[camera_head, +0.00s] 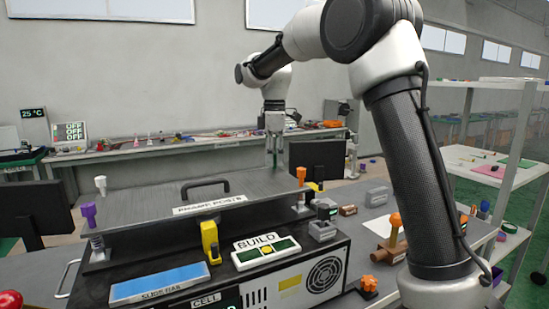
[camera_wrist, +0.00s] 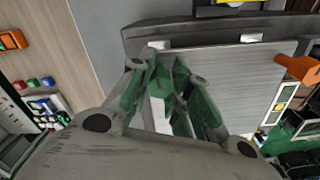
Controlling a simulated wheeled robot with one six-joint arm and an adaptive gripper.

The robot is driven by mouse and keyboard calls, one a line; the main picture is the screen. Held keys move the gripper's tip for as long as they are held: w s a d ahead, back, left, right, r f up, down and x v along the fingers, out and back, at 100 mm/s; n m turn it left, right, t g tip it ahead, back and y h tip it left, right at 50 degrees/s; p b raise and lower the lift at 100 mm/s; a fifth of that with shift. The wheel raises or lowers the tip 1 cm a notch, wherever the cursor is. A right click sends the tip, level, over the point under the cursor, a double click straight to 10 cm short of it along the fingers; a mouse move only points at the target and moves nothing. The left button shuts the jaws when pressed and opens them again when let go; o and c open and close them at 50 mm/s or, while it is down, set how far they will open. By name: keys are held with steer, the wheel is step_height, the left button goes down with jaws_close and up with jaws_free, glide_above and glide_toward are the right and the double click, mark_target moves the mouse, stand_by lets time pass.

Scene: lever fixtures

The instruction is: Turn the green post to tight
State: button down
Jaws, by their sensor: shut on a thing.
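The clamp plate (camera_head: 150,195) is a grey metal slab with a black handle and a "CLAMP POSTS" label; it also shows in the wrist view (camera_wrist: 235,75). My gripper (camera_head: 273,162) points down at the plate's far right part. In the wrist view my gripper (camera_wrist: 166,66) is shut on the green post (camera_wrist: 164,84), whose green head shows between the fingers. The fingers hide much of the post, so I cannot tell its exact angle. I cannot make the post out in the head view. An orange post (camera_head: 301,174) stands at the plate's right edge.
A white post (camera_head: 100,184) and a purple post (camera_head: 88,214) stand at the plate's left. A yellow lever (camera_head: 210,240), a BUILD panel (camera_head: 265,250) and a blue sliders panel (camera_head: 160,282) are in front. A dark monitor (camera_head: 318,160) stands behind my gripper.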

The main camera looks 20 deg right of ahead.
steer(key=m, duration=0.5)
steer(key=shift+m, duration=0.3)
steer(key=m, duration=1.3)
steer(key=shift+m, duration=0.4)
steer(key=c, duration=1.3)
jaws_free()
